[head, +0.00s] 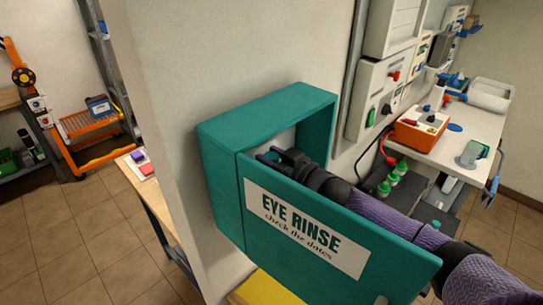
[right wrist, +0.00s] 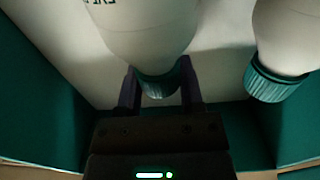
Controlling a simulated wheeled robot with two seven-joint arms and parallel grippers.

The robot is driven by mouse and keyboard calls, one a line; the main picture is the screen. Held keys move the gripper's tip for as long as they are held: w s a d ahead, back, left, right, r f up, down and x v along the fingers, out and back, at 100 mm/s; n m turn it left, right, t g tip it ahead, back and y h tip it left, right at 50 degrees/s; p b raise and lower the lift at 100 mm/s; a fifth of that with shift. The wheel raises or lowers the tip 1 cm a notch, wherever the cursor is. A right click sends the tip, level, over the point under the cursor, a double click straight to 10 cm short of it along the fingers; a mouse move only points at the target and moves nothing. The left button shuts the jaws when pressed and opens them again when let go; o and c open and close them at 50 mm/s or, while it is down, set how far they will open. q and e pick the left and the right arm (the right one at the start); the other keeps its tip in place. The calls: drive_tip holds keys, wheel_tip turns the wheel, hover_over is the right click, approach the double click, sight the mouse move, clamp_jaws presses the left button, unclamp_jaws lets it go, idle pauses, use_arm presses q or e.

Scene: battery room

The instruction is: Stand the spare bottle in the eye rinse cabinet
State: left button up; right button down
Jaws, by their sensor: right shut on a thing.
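The teal eye rinse cabinet (head: 222,183) is on the pale wall in the middle of the head view. Its door (head: 345,275), with a white EYE RINSE sign, stands open and hides much of the inside. My right arm reaches in behind the door, with the right gripper (head: 283,157) at the opening. In the right wrist view the right gripper (right wrist: 160,88) is shut around the teal cap of a white bottle (right wrist: 145,28). A second white bottle (right wrist: 288,35) with a teal cap is at the right, apart from the held one. My left gripper is out of view.
Teal cabinet walls (right wrist: 40,110) stand close on both sides in the right wrist view. A grey conduit (head: 350,80) and wall boxes (head: 375,95) are right of the cabinet. A bench (head: 475,120) carries an orange box (head: 420,130). Tiled floor (head: 85,240) is open at the left.

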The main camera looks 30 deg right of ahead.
drive_tip(key=shift+f, duration=0.1)
drive_tip(key=shift+c, duration=1.2)
unclamp_jaws()
drive_tip(key=shift+r, duration=0.2)
drive_tip(key=v, duration=1.2)
drive_tip(key=s+d+f+m+g+h, duration=0.1)
drive_tip(key=s+d+f+g+h, duration=0.15)
drive_tip(key=f, duration=0.55)
drive_tip(key=s+d+f+m+g+h, duration=0.1)
drive_tip(key=s+f+h, duration=0.15)
drive_tip(key=f, duration=0.55)
drive_tip(key=s+d+f+m+g+h, duration=0.2)
drive_tip(key=s+f, duration=0.1)
drive_tip(key=f, duration=0.6)
drive_tip(key=s+a+f+n+g, duration=0.1)
drive_tip(key=s+a+f+g, duration=0.5)
drive_tip(key=s+f, duration=0.65)
drive_tip(key=s+a+f+n+g, duration=0.1)
drive_tip(key=s+a+f+g, duration=0.1)
drive_tip(key=s+a, duration=0.3)
drive_tip(key=s+a+f+g+y, duration=0.1)
drive_tip(key=s+a+f+g, duration=0.1)
drive_tip(key=s+a, duration=0.3)
drive_tip(key=s+f, duration=0.1)
drive_tip(key=s, duration=0.3)
drive_tip(key=shift+n, duration=0.4)
